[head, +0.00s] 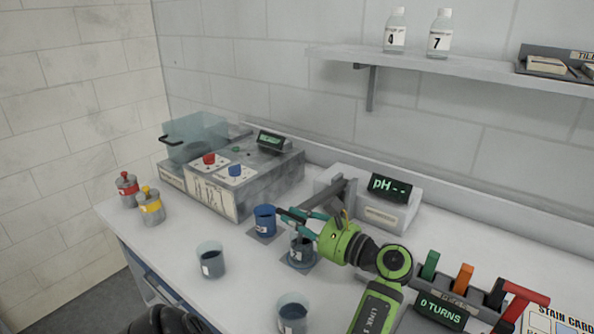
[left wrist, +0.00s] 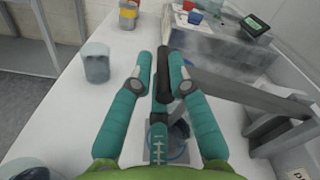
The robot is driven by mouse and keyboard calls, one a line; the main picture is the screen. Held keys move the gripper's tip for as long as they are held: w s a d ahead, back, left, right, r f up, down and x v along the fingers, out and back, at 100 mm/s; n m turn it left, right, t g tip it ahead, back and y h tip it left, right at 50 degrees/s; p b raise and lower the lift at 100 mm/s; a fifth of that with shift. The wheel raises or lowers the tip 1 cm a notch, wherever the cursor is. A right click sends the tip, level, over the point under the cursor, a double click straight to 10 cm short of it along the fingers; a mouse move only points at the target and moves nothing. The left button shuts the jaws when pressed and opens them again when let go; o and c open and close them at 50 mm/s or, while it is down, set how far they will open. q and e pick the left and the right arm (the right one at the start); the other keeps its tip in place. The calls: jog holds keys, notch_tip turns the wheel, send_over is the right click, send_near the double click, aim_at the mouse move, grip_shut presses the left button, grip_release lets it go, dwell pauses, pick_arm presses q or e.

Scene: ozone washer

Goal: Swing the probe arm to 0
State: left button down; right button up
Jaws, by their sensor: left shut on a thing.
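The pH meter (head: 370,212) is a pale box on the bench with a dark display reading "pH--". Its grey probe arm (head: 322,197) reaches out to the left over the bench; it also shows in the left wrist view (left wrist: 245,97). My left gripper (head: 290,216) is shut on a dark handle at the arm's outer end. In the left wrist view its teal fingers (left wrist: 162,72) stand on either side of the black handle (left wrist: 163,82). The gripper partly hides the arm's end and probe. I cannot make out a 0 mark for the arm.
A beaker (head: 301,254) stands on a pad below my gripper. A blue cup (head: 264,222) stands on another pad to its left. Two more beakers (head: 210,262) (head: 292,315) stand nearer the front. Coloured levers (head: 463,278) and a "0 TURNS" display (head: 441,309) are at right.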

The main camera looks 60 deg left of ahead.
pick_arm(q)
jog(key=shift+f, duration=0.2)
jog(key=c, duration=1.3)
grip_release()
jog(key=shift+o, duration=0.3)
jog(key=shift+w+a+f, duration=0.1)
jog(key=shift+w+a, duration=0.05)
jog(key=shift+w, duration=0.1)
notch_tip(320, 180, up, 10)
jog(key=shift+r, duration=0.1)
jog(key=p+v, duration=0.1)
jog(key=v, duration=0.7)
jog(key=shift+s, duration=0.1)
